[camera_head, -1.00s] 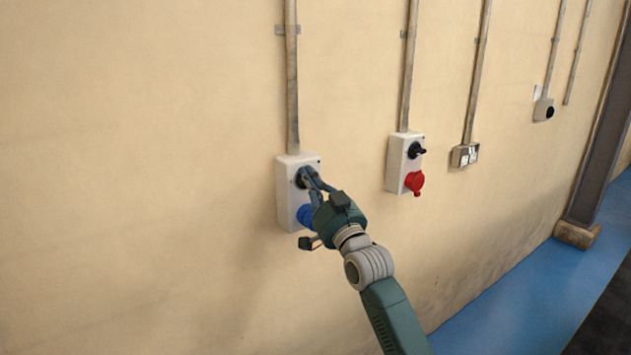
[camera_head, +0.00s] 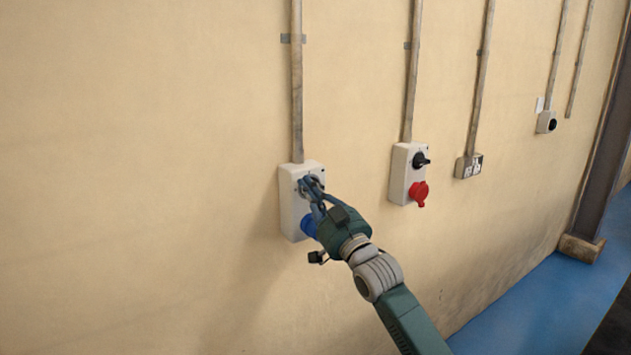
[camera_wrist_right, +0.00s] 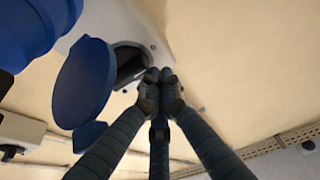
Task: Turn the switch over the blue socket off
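The grey box with the blue socket (camera_head: 308,225) hangs on the wall left of centre in the head view. Its black switch (camera_wrist_right: 128,62) shows in the wrist view, partly hidden behind the raised blue socket lid (camera_wrist_right: 84,82). In the head view the fingers cover most of the switch. My right gripper (camera_head: 312,184) is at the upper front of the box. In the wrist view its fingertips (camera_wrist_right: 160,82) are drawn together right beside the switch. I cannot tell whether they hold part of it. My left gripper is not in view.
A second grey box with a black switch (camera_head: 421,160) and a red socket (camera_head: 418,193) hangs to the right. The wall left of the blue socket is clear.

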